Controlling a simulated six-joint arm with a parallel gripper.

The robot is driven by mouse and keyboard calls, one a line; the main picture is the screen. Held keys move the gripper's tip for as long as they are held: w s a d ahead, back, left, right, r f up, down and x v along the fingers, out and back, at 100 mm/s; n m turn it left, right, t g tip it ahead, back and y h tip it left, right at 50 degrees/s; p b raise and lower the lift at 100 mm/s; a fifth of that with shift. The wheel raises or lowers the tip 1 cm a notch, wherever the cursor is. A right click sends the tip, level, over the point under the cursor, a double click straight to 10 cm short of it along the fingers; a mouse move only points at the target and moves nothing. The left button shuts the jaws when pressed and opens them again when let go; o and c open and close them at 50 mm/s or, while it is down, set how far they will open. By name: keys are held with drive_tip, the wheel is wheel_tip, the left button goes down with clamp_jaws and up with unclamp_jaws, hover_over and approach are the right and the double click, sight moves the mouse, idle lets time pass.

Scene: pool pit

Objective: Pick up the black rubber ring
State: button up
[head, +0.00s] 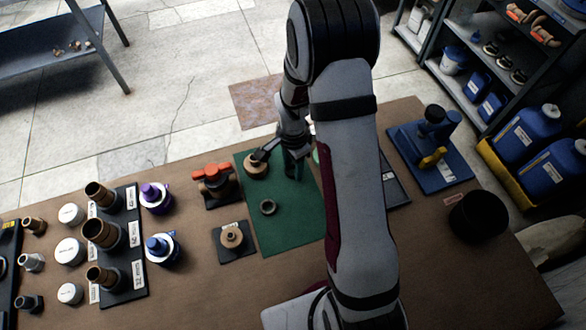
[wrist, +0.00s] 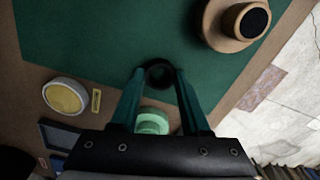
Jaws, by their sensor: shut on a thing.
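The black rubber ring (wrist: 160,74) shows in the wrist view as a small dark ring between my two teal fingertips, over the green mat. My gripper (wrist: 160,70) is shut on it. In the head view my gripper (head: 292,174) points down over the upper right part of the green mat (head: 290,225). The held ring is too small and too hidden to make out there, and I cannot tell its height above the mat.
A brown spool-like piece (head: 256,166) with a dark top (wrist: 254,22) stands near my gripper. A green-topped jar (wrist: 152,122) and a yellow-topped jar (wrist: 65,97) stand off the mat. Red-handled (head: 212,172) and brown (head: 232,238) parts stand to the left.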

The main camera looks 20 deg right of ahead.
clamp_jaws()
drive_tip(key=shift+r, duration=0.1)
